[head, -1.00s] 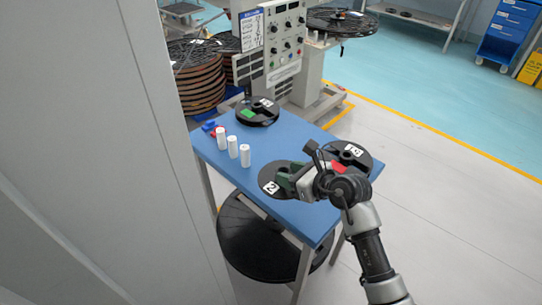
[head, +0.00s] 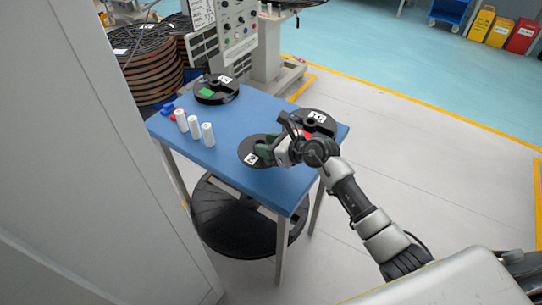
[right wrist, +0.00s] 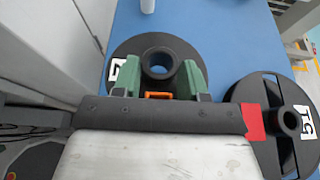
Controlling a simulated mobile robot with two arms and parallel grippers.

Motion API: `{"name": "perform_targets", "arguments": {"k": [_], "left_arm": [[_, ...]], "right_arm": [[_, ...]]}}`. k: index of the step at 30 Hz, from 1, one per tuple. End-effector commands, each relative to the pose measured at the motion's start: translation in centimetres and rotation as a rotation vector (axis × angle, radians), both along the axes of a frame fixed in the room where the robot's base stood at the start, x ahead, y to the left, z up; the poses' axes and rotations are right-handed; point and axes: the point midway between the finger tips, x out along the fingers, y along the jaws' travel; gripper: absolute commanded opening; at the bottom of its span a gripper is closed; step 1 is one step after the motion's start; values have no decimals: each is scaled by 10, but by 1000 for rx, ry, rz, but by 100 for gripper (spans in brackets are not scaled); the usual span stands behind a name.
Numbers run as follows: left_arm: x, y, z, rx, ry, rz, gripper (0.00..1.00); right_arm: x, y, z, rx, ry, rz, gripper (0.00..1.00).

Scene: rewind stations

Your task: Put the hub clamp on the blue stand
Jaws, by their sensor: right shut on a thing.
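My right gripper (head: 270,152) has green fingers and is at the front reel on the table. In the right wrist view its fingers (right wrist: 162,80) are shut on a black ring with an orange piece (right wrist: 158,95), which looks like the hub clamp (right wrist: 142,63). The ring is over the middle of the black reel (right wrist: 122,78); I cannot tell whether it sits on the reel's hub or is raised above it. A small blue object (head: 168,108), possibly the blue stand, is at the table's back left corner. My left gripper is not in view.
The blue table (head: 235,125) also holds three white cylinders (head: 194,126), a small red piece (head: 173,117), a reel with a green patch (head: 216,90) and another reel (head: 318,122) to the right. A grey wall (head: 90,160) is close on the left.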

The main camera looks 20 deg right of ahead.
Motion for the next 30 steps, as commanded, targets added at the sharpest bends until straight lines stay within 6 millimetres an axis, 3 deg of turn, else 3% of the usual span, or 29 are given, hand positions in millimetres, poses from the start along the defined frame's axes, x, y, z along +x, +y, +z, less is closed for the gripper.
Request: {"name": "perform_targets", "arguments": {"k": [5,15,26,27,30], "left_arm": [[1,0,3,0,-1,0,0],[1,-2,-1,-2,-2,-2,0],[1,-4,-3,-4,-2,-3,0],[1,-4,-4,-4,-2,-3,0],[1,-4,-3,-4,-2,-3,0]], "right_arm": [[-16,-6,-9,0,-4,1,10],[-17,-6,-50,3,-2,0,10],[-17,-6,-53,0,-4,1,10],[-17,-6,-55,0,-1,0,44],[-17,-6,-54,0,-1,0,59]]}}
